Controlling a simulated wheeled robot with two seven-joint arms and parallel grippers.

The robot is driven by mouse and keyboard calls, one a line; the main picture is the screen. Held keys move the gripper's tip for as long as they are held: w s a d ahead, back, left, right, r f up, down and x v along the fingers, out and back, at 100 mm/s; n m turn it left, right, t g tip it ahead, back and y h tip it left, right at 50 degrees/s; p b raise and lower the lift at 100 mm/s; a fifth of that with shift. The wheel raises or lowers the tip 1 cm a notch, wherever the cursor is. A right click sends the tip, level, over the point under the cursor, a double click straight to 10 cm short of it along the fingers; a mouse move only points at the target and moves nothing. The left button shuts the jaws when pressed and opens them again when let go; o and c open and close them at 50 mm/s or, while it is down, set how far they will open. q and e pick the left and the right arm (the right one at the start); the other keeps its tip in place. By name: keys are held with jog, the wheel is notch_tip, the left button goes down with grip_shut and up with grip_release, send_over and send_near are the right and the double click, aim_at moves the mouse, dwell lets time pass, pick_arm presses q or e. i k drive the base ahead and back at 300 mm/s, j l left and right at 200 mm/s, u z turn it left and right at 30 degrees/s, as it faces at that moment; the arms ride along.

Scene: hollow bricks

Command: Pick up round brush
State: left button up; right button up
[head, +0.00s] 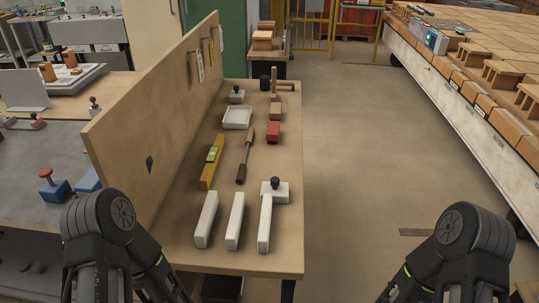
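A slim tool with a brown handle and a dark end (245,155) lies on the wooden workbench (275,262), near its middle. Its shape suits a round brush, but it is too small to be sure. A small dark round item (265,82) stands at the bench's far end; I cannot tell what it is. Parts of both my arms show in the lower corners, apart from the tool. Neither of my grippers is in view.
A yellow level (211,162) lies left of the tool, a red block (273,132) right of it. Several white bars (234,221) lie nearer; a white tray (237,117) lies farther. An upright panel (165,95) bounds the bench's left.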

aim_at(241, 173)
jog(key=i+l+u, duration=0.25)
jog(key=l, duration=0.85)
jog(key=l+u, duration=0.25)
jog(key=l, duration=0.8)
jog(key=i+l+u, duration=0.1)
jog(key=i+l, duration=0.35)
jog(key=l, duration=0.15)
jog(key=i+l+u, duration=0.15)
jog(key=i+l, duration=0.3)
jog(key=l, duration=0.2)
jog(key=i+l+u, duration=0.15)
jog(key=l, duration=0.2)
jog(key=i+l, duration=0.25)
jog(key=i+l+u, duration=0.15)
jog(key=l, duration=0.35)
jog(key=i+l, duration=0.2)
jog(key=l, duration=0.15)
jog(key=u, duration=0.05)
